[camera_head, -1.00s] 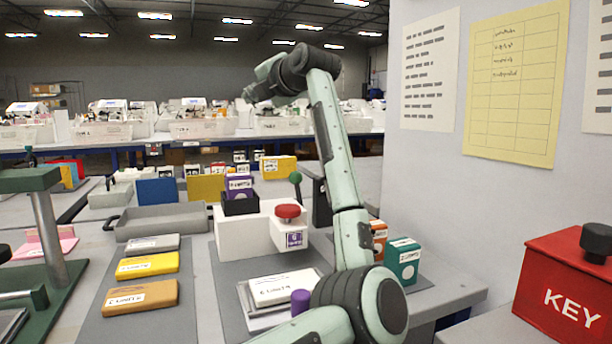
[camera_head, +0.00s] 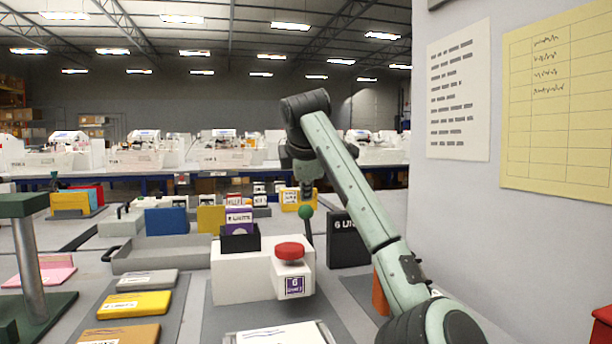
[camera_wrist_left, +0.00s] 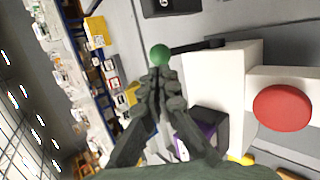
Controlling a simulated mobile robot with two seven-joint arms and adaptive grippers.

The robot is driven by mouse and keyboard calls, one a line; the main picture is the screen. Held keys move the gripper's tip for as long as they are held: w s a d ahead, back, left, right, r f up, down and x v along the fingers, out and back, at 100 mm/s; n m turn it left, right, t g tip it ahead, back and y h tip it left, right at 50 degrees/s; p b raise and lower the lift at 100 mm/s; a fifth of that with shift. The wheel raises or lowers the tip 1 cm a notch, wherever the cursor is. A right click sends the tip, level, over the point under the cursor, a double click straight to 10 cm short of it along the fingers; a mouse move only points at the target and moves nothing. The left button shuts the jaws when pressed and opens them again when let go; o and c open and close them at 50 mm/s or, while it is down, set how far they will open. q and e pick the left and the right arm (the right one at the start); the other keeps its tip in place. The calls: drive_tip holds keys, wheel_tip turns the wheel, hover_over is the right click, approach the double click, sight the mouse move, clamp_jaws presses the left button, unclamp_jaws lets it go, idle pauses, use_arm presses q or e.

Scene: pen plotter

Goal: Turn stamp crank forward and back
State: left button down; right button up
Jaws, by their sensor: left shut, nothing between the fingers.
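The stamp machine (camera_head: 240,278) is a white block with a red cap (camera_head: 289,250) on its front head and a purple label below. Its crank is a dark lever with a green ball knob (camera_head: 305,212) at the right side, leaning slightly off upright. My left gripper (camera_head: 307,196) hangs just above the knob. In the left wrist view the shut fingers (camera_wrist_left: 160,76) point at the green knob (camera_wrist_left: 160,54), with nothing between them. I cannot tell whether the tips touch it. The red cap (camera_wrist_left: 283,107) shows at right there. My right gripper is not in view.
A dark box (camera_head: 346,241) stands right of the crank, close by. A purple box (camera_head: 239,219) sits in a dark holder on the machine. A grey tray (camera_head: 160,257) and several coloured pads lie left. A wall (camera_head: 470,220) with paper sheets rises at right.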

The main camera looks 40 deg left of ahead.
sight(305, 208)
use_arm(q)
drive_tip(key=shift+x, duration=2.6)
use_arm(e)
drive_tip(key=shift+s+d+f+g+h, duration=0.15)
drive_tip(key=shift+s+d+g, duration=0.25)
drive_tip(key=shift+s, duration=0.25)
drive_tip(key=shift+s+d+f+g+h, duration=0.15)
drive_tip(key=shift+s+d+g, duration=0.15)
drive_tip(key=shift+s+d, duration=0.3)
use_arm(q)
drive_tip(key=shift+a, duration=0.1)
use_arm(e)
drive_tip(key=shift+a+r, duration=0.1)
